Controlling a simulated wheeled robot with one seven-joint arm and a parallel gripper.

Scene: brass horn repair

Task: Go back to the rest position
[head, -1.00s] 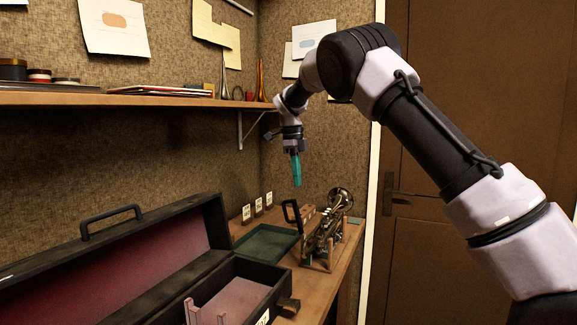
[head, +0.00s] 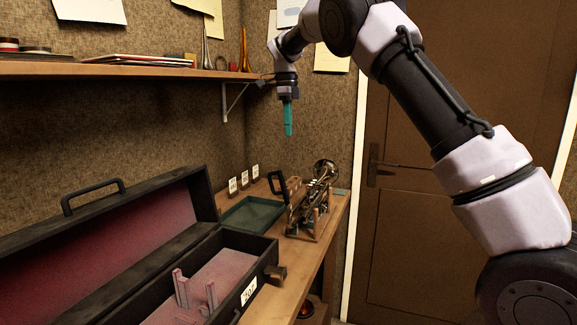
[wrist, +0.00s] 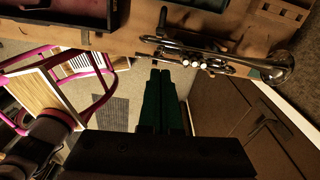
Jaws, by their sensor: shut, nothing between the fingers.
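My gripper (head: 288,130) hangs pointing down in the head view, well above the workbench (head: 300,262) and in front of the back wall. Its teal fingers are together and empty. In the wrist view the fingers of my gripper (wrist: 160,78) also lie side by side with nothing between them. A brass horn (head: 318,188) rests on a wooden stand (head: 312,226) on the bench, below my gripper and to its right. In the wrist view the horn (wrist: 215,60) lies beyond the fingertips, apart from them.
An open black case (head: 185,255) with a pink lining stands at the left. A green tray (head: 258,215) lies between it and the stand. A shelf (head: 150,68) runs along the left wall at about my wrist's height. A door (head: 450,210) is at the right.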

